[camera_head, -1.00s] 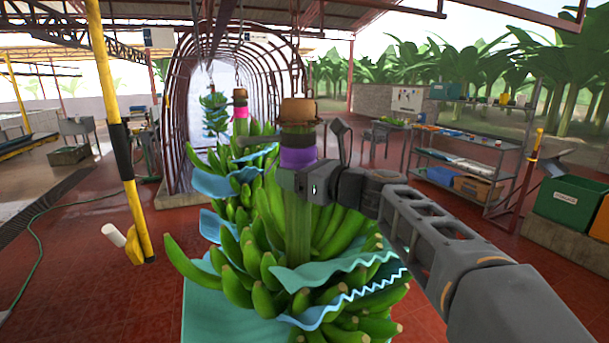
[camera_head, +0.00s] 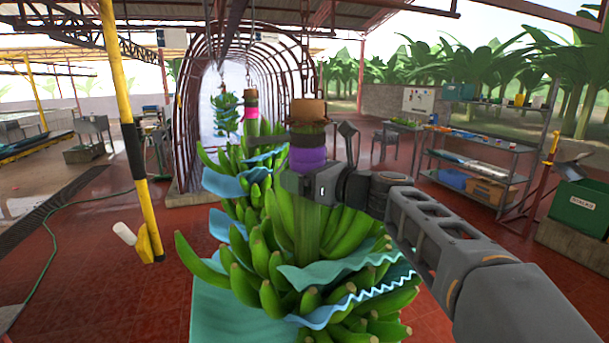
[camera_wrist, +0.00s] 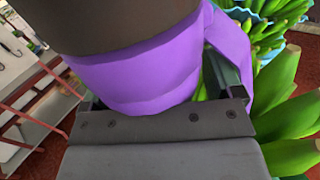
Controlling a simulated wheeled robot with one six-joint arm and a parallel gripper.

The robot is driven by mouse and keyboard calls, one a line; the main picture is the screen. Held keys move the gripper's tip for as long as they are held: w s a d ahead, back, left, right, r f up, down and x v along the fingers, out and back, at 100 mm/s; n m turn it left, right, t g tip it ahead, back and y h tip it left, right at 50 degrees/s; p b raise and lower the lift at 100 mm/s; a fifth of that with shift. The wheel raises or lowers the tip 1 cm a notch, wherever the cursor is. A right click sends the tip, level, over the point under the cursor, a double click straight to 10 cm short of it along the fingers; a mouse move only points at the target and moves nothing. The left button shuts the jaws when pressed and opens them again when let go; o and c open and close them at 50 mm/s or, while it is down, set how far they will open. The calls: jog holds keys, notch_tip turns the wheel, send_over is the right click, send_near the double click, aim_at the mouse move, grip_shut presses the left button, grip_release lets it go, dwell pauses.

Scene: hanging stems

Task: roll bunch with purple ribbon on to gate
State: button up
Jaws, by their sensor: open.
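The bunch with the purple ribbon (camera_head: 307,158) hangs upright in front of me, green bananas below, with blue-green sheets between its hands. A brown top and dark band sit above the ribbon. My gripper (camera_head: 320,168) is at the ribbon, coming from the right, with its jaws open around the stem. In the wrist view the purple ribbon (camera_wrist: 140,80) fills the space between the fingers; whether they touch it I cannot tell. An arched frame (camera_head: 180,120) like a tunnel stands beyond; I cannot tell whether it is the gate.
A bunch with a pink ribbon (camera_head: 251,112) hangs just behind, and another bunch (camera_head: 226,108) farther back. Shelves (camera_head: 470,165) and a green bin (camera_head: 578,208) are at right.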

jog(key=b+v, duration=0.3)
jog(key=v, duration=1.1)
jog(key=shift+w, duration=0.1)
